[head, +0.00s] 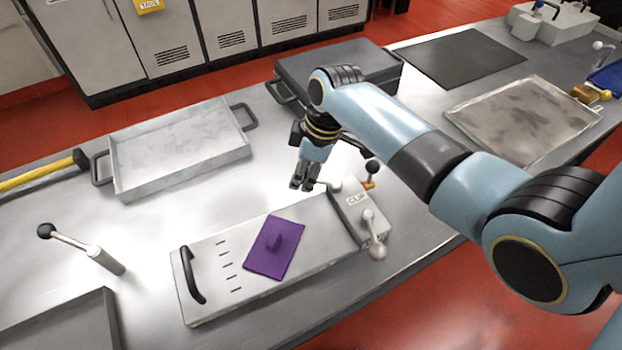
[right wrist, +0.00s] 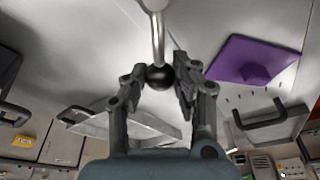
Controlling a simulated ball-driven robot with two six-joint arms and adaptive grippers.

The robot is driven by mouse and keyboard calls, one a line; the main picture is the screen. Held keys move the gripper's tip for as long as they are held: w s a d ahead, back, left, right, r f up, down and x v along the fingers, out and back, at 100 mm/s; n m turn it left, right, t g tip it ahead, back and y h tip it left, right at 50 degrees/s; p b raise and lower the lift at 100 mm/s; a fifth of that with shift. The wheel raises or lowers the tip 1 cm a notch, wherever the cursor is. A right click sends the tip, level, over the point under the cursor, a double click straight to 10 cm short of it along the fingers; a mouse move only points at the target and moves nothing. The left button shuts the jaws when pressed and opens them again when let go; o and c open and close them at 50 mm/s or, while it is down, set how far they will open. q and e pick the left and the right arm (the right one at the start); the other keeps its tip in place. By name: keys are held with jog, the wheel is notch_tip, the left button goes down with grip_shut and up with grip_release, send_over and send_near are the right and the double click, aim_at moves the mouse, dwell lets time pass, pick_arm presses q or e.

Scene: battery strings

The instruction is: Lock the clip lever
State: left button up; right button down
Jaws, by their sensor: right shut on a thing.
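The clip block (head: 358,212), a grey box with a "CLIP" label, sits at the right end of the long metal plate. A lever rod (head: 329,186) reaches left from the block to my right gripper (head: 301,183). In the right wrist view the lever's black ball knob (right wrist: 160,77) is between the fingers of my right gripper (right wrist: 162,85), which is shut on it. The lever rod (right wrist: 157,35) runs up from the ball there. A second, metal lever (head: 373,228) is on the block's front side. My left gripper is out of view.
A purple plate (head: 268,255) lies on the metal plate, with a black handle (head: 190,276) at its left end. A black knob (head: 372,166) stands behind the clip block. A silver tray (head: 180,150) and a dark case (head: 340,68) stand farther back. A ball-topped lever (head: 70,239) stands left.

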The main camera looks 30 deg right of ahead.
jog(key=shift+w+d+m, duration=0.15)
jog(key=shift+w+m, duration=0.05)
jog(key=shift+m, duration=0.2)
jog(key=shift+r, duration=0.1)
jog(key=shift+w+d+m+h+p, duration=0.15)
jog(key=shift+w+d+m+p, duration=0.15)
jog(key=shift+m, duration=0.3)
jog(key=shift+w+d+m+h+p, duration=0.15)
jog(key=shift+w+d+m+p, duration=0.15)
jog(key=shift+m, duration=0.3)
